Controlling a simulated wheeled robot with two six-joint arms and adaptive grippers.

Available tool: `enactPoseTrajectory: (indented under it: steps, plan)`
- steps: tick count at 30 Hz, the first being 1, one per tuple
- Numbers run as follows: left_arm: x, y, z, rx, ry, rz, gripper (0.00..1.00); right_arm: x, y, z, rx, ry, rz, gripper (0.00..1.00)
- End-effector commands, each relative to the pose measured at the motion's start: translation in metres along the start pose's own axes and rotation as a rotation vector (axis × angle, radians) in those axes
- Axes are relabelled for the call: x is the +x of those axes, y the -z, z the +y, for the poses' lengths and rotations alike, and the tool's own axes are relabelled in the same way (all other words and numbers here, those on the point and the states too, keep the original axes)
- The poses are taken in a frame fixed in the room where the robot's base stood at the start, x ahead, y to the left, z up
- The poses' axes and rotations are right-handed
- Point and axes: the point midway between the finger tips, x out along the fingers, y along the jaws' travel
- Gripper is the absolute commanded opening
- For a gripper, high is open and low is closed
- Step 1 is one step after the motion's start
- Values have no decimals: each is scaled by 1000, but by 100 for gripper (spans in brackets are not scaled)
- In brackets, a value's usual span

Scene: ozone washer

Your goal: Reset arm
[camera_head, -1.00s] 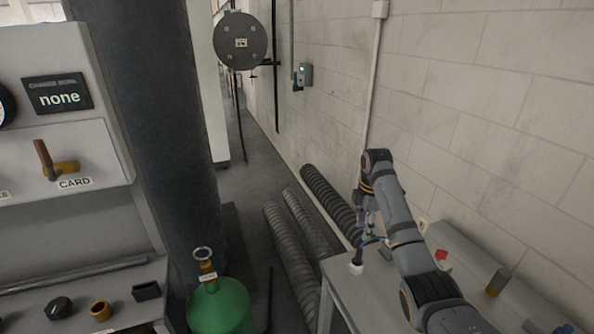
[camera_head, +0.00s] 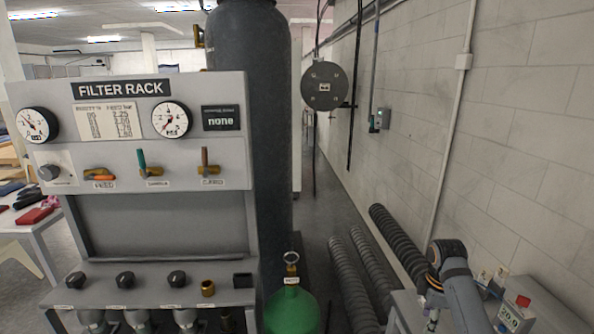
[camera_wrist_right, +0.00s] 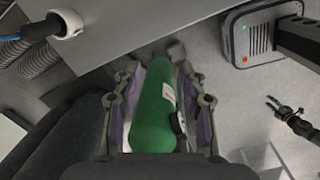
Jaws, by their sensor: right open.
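My right arm comes in at the lower right of the head view. Its right gripper (camera_head: 432,318) points down near the pale table and is partly cut off by the frame's bottom edge. In the right wrist view the right gripper (camera_wrist_right: 160,85) is open, its two fingers apart. A green cylinder (camera_wrist_right: 155,115) shows between the fingers in that view; I see no contact. My left arm is outside the head view. A small dark jointed part with prongs (camera_wrist_right: 280,108) at the right of the wrist view may be my left gripper; its opening is unclear.
The filter rack (camera_head: 160,180) with gauges and levers fills the left. The green bottle (camera_head: 292,312) stands beside it, before a dark column (camera_head: 255,130). Ribbed hoses (camera_head: 352,280) lie along the wall. A small table (camera_head: 405,308) is under my right arm.

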Motion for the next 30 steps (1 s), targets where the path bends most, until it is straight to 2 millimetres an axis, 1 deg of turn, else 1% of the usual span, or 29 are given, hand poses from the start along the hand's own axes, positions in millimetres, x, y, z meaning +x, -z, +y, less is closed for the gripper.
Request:
enactPoseTrajectory:
  steps: [1,2,5,8,10,13,15,18,21,27,30]
  plan:
    - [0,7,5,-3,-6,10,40,12,3,-11,30,-8,-5,42]
    - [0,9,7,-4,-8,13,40,18,4,-17,54,-15,-8,42]
    - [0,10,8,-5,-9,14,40,38,8,-40,143,-41,-13,42]
    - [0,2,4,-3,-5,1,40,58,13,-71,250,-73,-7,42]
    - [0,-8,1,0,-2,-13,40,71,16,-98,344,-96,6,42]
    - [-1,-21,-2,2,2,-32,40,84,18,-141,495,-129,37,42]
    - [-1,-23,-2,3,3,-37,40,86,19,-167,592,-147,62,42]
    - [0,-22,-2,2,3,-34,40,85,18,-198,713,-163,96,42]
    - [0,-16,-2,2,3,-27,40,80,17,-223,816,-172,128,42]
    - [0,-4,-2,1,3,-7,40,66,12,-262,994,-182,184,42]
    - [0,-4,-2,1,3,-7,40,57,10,-278,1073,-185,209,42]
